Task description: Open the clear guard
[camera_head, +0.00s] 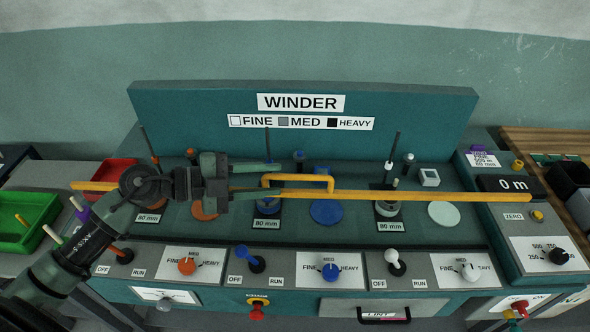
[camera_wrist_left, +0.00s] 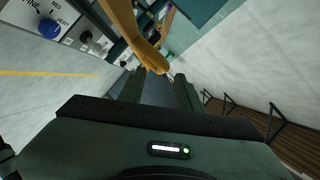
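The clear guard's see-through panel is hard to make out. Its yellow front bar (camera_head: 430,196) runs across the winder, with a raised yellow handle (camera_head: 300,177) near the middle. My left gripper (camera_head: 278,180) reaches in from the left, with its fingers pointing right at the left end of the handle. The fingers are apart, one on the far side and one on the near side in the picture. In the left wrist view, yellow guard parts (camera_wrist_left: 150,55) show just beyond the open fingertips; I cannot tell whether they touch. My right gripper is not in view.
The teal WINDER panel (camera_head: 302,103) rises behind the deck, where thin upright rods and coloured discs stand. Switches and knobs (camera_head: 330,270) line the front below the bar. Green (camera_head: 28,220) and red (camera_head: 112,172) bins sit at the left. A counter box (camera_head: 510,184) stands at the right.

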